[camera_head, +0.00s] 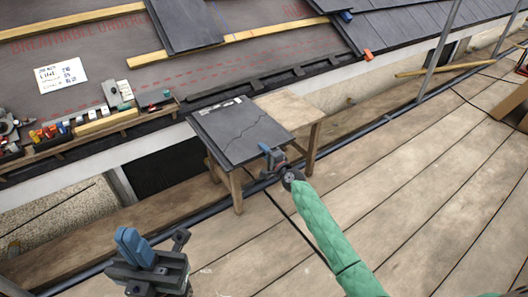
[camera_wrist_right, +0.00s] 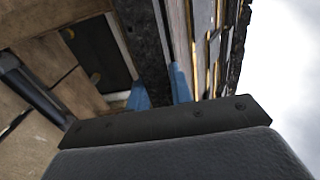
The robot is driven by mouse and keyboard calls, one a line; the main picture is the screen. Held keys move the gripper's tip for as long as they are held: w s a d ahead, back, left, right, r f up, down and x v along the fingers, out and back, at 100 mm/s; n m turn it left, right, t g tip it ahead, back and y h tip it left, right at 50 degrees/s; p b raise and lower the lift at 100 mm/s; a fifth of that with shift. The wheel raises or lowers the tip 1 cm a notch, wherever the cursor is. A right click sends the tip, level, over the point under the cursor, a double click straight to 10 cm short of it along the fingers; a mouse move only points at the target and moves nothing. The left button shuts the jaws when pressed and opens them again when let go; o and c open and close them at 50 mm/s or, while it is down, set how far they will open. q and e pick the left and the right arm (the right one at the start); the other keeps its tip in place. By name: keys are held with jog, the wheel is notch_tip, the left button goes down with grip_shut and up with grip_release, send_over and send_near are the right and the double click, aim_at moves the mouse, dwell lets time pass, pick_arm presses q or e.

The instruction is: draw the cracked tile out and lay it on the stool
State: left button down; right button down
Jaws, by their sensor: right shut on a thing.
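The cracked tile (camera_head: 238,132) is a dark grey slab with a jagged crack across it and a pale label strip near its far edge. My right gripper (camera_head: 268,152) is shut on its near right edge. In the right wrist view the tile (camera_wrist_right: 146,50) shows edge-on between the blue fingers (camera_wrist_right: 160,92). The wooden stool (camera_head: 290,108) stands under and to the right of the tile, which covers its left part. I cannot tell whether tile and stool touch. My left gripper (camera_head: 138,248) is low at the left, away from the tile; its finger gap is unclear.
The roof's underlay (camera_head: 100,60) and battens (camera_head: 225,38) lie behind, with slates (camera_head: 400,25) at the upper right. A ledge with tools and small boxes (camera_head: 100,122) runs at the left. A dark pipe (camera_head: 395,118) runs along the wall.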

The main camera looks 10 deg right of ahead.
jog(key=shift+f+b, duration=0.3)
jog(key=shift+b, duration=0.1)
jog(key=c, duration=1.2)
grip_release()
jog(key=shift+o, duration=0.2)
jog(key=shift+f, duration=0.1)
jog(key=v, duration=0.7)
jog(key=shift+s+p, duration=0.25)
jog(key=shift+p, duration=0.2)
notch_tip(320, 180, up, 5)
jog(key=p, duration=0.4)
jog(key=shift+p, duration=0.35)
